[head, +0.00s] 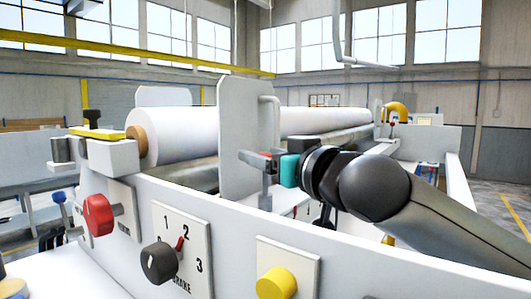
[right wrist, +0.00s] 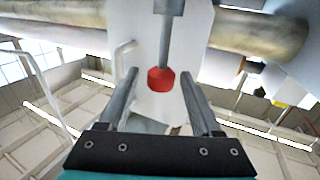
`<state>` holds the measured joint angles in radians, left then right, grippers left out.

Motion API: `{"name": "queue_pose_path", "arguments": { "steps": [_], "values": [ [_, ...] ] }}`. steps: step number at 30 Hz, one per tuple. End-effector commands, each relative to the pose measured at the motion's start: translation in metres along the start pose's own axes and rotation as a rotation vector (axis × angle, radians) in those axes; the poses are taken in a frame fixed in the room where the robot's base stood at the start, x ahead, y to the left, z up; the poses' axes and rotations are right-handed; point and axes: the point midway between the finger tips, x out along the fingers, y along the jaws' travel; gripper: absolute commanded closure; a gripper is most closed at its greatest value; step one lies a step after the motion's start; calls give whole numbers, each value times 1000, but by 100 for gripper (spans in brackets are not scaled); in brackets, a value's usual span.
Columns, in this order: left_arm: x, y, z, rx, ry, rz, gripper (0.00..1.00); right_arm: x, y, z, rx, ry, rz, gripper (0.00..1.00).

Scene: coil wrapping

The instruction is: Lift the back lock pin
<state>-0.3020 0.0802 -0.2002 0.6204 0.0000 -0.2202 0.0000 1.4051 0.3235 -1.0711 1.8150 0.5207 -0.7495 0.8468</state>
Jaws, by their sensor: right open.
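In the right wrist view a lock pin with a red knob (right wrist: 160,79) on a grey shaft shows between the two fingers of my right gripper (right wrist: 159,76). A gap shows on both sides of the knob, so the fingers are open around it and not clamped. In the head view my right gripper (head: 252,159) comes in from the right beside the tall white plate (head: 240,118). A bit of red there is mostly hidden by the fingers. My left gripper is in neither view.
A long white roll (head: 183,132) lies behind the front panel. The panel carries a red knob (head: 98,215), a black dial (head: 159,263) and a yellow button (head: 276,283). A bent white handle (head: 270,112) stands close to my right gripper.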

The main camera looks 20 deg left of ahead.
Motion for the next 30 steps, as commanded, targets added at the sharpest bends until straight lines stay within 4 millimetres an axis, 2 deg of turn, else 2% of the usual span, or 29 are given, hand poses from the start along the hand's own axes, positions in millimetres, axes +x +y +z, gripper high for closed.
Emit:
{"name": "queue_pose_path", "arguments": {
  "steps": [5,22,30],
  "values": [
    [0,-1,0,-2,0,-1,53,0,0,0,0,0,0,35],
    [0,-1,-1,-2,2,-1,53,0,0,0,-1,0,1,100],
    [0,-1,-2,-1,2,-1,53,0,1,0,-1,0,1,100]
  ]
}}
